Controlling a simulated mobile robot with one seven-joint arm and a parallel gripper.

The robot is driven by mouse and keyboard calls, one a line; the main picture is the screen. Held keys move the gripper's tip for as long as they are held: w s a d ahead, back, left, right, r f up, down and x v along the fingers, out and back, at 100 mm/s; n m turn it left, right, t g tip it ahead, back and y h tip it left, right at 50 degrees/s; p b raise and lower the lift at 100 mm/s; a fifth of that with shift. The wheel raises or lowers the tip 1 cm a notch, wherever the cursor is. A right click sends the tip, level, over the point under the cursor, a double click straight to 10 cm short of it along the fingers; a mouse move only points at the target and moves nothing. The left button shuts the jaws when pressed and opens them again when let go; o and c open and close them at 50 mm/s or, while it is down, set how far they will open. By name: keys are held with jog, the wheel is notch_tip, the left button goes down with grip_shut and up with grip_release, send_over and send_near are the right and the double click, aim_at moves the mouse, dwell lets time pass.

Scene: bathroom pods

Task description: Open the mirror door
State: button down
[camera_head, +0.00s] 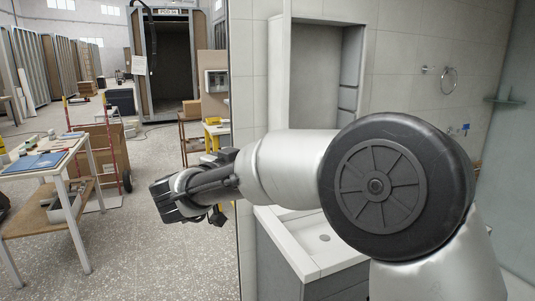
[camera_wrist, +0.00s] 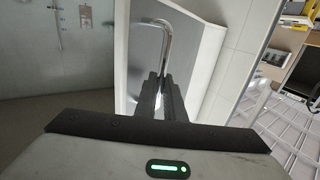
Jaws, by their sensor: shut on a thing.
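In the wrist view my gripper (camera_wrist: 163,88) is shut on a curved chrome handle (camera_wrist: 160,23). The handle stands out from a grey panel with pale edges, which looks like the mirror door (camera_wrist: 197,48). In the head view my arm reaches left across the picture, with the hand (camera_head: 178,197) at its far end; the fingertips and handle cannot be made out there. The wall cabinet (camera_head: 353,50) behind my arm shows an open recess with shelves on its right side. A narrow pale panel (camera_head: 278,75) stands at its left edge, seen nearly edge-on.
A white sink (camera_head: 325,238) on a grey vanity lies below my arm. A towel ring (camera_head: 449,80) hangs on the tiled wall, and a glass panel stands at the right. On the left is a workshop floor with a table (camera_head: 45,160) and a cart with boxes (camera_head: 105,150).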

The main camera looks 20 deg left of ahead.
jog(key=shift+r, duration=0.2)
jog(key=c, duration=2.1)
grip_release()
jog(key=shift+w+d, duration=0.1)
jog(key=shift+f, duration=0.1)
jog(key=v, duration=1.7)
jog(key=shift+s, duration=0.25)
jog(key=shift+w, duration=0.1)
